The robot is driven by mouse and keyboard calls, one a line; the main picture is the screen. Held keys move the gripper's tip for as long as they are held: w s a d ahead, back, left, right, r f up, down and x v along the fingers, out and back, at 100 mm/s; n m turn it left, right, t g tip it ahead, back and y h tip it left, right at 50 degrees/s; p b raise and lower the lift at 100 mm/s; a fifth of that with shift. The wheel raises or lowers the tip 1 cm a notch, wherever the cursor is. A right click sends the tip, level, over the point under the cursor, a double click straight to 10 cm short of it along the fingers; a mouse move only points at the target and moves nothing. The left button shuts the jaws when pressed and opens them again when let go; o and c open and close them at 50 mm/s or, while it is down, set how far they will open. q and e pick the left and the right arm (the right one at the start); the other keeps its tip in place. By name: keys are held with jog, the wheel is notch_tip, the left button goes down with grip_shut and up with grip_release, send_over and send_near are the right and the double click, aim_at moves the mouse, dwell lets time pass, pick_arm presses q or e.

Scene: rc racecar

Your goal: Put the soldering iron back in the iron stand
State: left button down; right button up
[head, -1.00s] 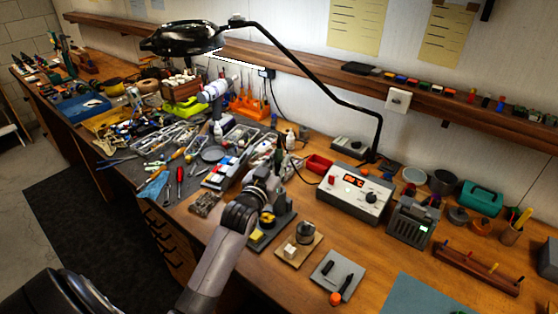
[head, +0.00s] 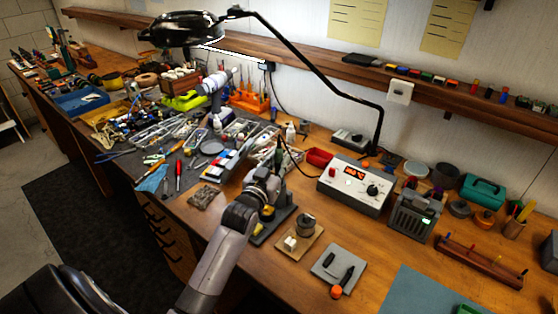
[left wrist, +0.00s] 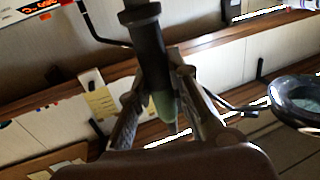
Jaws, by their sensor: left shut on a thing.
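My left gripper (head: 272,174) is shut on the soldering iron, above the bench and in front of the soldering station (head: 354,184). In the left wrist view the iron (left wrist: 150,48) shows as a dark handle with a greenish part between the two fingers (left wrist: 162,85). In the head view the iron is mostly hidden by the gripper; a thin cable runs from near it toward the station. The iron stand (head: 275,226), a dark base with a yellow patch, sits just below and in front of the gripper, partly hidden by my arm. The iron appears apart from it. My right gripper is out of view.
A wooden block with a small metal part (head: 298,242) and a grey pad (head: 338,270) with dark tools lie right of the stand. A magnifier lamp (head: 180,30) hangs over the cluttered left bench. A small grey speaker-like box (head: 411,216) stands right of the station.

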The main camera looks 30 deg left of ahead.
pick_arm(q)
jog(key=shift+f, duration=0.4)
jog(key=c, duration=1.4)
grip_release()
jog(key=o, duration=0.4)
jog(key=shift+s, duration=0.1)
